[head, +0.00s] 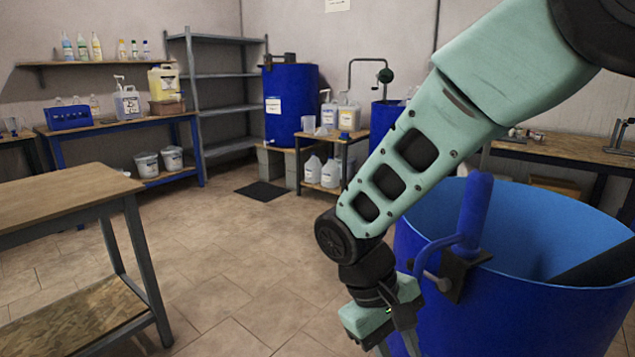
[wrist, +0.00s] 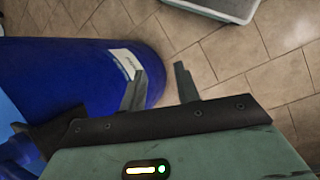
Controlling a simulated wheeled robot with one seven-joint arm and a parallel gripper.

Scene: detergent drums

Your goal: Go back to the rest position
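My arm reaches down across the right side of the head view, in front of a large open blue drum (head: 500,315). My gripper (head: 397,348) hangs at the drum's left side, low in the picture; its fingertips are partly cut off by the bottom edge. In the wrist view my gripper (wrist: 160,68) has its two fingers apart with nothing between them. The blue drum (wrist: 65,70) lies to the left there, with a white label near the left finger. I cannot tell whether that finger touches the drum.
A blue handle (head: 474,210) on a dark clamp sits at the drum's rim, close to my forearm. A wooden table (head: 60,195) stands at left. Tiled floor (head: 240,260) between is clear. Shelves, another blue drum (head: 290,100) and jugs stand at the back.

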